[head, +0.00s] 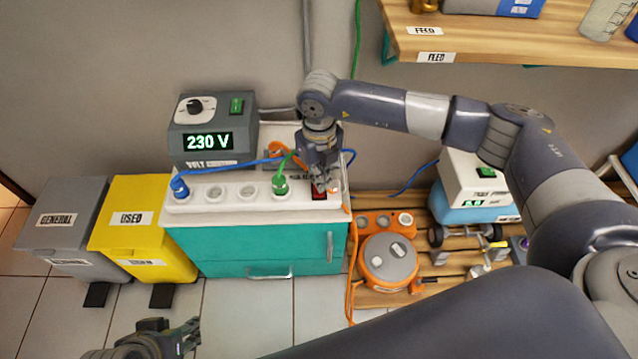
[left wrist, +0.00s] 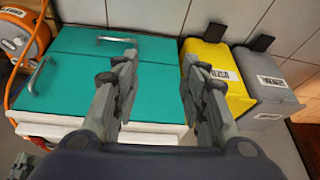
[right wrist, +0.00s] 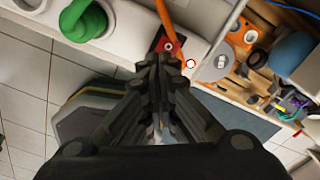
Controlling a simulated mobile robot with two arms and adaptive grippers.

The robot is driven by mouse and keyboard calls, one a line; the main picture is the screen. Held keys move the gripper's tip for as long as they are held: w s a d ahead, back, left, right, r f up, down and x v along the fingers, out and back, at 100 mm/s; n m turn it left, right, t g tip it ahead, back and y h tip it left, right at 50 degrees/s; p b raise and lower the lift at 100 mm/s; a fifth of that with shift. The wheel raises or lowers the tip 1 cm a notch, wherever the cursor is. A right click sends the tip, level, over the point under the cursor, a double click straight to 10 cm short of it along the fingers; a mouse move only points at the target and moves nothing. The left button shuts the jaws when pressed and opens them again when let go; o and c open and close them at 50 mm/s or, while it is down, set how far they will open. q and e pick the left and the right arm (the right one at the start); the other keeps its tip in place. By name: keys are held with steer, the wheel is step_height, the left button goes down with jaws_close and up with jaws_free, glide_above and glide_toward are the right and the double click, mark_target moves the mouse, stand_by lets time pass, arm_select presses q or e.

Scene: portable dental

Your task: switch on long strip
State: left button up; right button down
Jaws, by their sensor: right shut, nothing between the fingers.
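The long white strip (head: 235,203) lies along the front of the white cabinet top, with a blue plug (head: 180,187) at its left end and a green plug (head: 280,184) further right. Its red switch (head: 319,193) is at the right end and also shows in the right wrist view (right wrist: 166,44). My left gripper (left wrist: 157,78) is open and empty, low in front of the cabinet.
A grey voltage box (head: 212,125) reading 230 V stands behind the strip. Yellow (head: 140,225) and grey (head: 62,225) bins stand left of the teal cabinet (head: 262,247). An orange cable reel (head: 387,262) is on the right. A wooden shelf (head: 490,35) hangs at upper right.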

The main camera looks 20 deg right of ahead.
mark_target(319, 193)
steer(key=shift+r+p, duration=0.4)
steer(key=shift+r, duration=0.35)
steer(key=shift+r+p, duration=0.5)
steer(key=shift+r, duration=0.2)
steer(key=shift+r+p, duration=0.3)
steer(key=shift+r, duration=0.1)
arm_select(q)
steer(key=shift+s+a+f+g, duration=0.25)
steer(key=shift+s+f+g, duration=0.2)
steer(key=shift+s+g, duration=0.25)
arm_select(e)
steer(key=shift+a, duration=0.1)
